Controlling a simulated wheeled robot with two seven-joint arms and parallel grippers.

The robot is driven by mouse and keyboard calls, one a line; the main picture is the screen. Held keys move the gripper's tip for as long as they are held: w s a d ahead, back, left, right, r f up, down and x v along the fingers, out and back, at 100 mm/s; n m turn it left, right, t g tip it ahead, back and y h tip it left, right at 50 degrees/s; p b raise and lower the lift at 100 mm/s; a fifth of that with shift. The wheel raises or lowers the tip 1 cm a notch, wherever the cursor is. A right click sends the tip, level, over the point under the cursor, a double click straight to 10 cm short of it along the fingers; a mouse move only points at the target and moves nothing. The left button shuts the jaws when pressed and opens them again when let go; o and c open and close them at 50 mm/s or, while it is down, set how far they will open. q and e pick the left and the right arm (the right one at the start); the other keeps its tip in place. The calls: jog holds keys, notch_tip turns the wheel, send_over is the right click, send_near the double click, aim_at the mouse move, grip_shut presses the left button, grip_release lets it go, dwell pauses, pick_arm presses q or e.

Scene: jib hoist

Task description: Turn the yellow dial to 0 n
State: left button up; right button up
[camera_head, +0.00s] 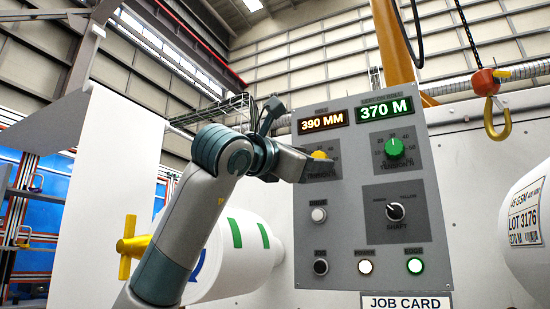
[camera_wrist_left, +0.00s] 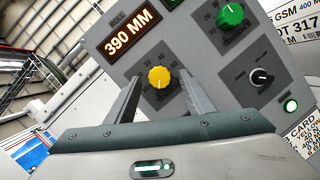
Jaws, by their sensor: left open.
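The yellow dial (camera_head: 319,155) is on the grey control panel, under the orange 390 MM display, and is partly hidden by my left gripper in the head view. In the left wrist view the yellow dial (camera_wrist_left: 159,78) sits between the two open fingers, with scale numbers around it. My left gripper (camera_wrist_left: 158,92) is open, pointed at the panel, and holds nothing. In the head view my left gripper (camera_head: 305,160) is at the dial's lower left; whether the fingers touch it or the panel I cannot tell. The dial's exact setting is too small to read. My right gripper is in neither view.
A green dial (camera_head: 394,147) under a 370 M display (camera_head: 385,108) is right of the yellow one. A hook (camera_head: 497,118) hangs at right. A white roll (camera_head: 235,255) is behind my arm.

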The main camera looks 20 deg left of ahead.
pick_arm(q)
jog(key=b+v, duration=0.2)
jog(key=v, duration=1.4)
jog(key=shift+s, duration=0.25)
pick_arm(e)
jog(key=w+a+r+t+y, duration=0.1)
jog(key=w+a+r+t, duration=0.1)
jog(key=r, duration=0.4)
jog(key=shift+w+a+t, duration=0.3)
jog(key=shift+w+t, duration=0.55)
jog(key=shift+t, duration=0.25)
pick_arm(q)
jog(key=shift+a+f, duration=0.1)
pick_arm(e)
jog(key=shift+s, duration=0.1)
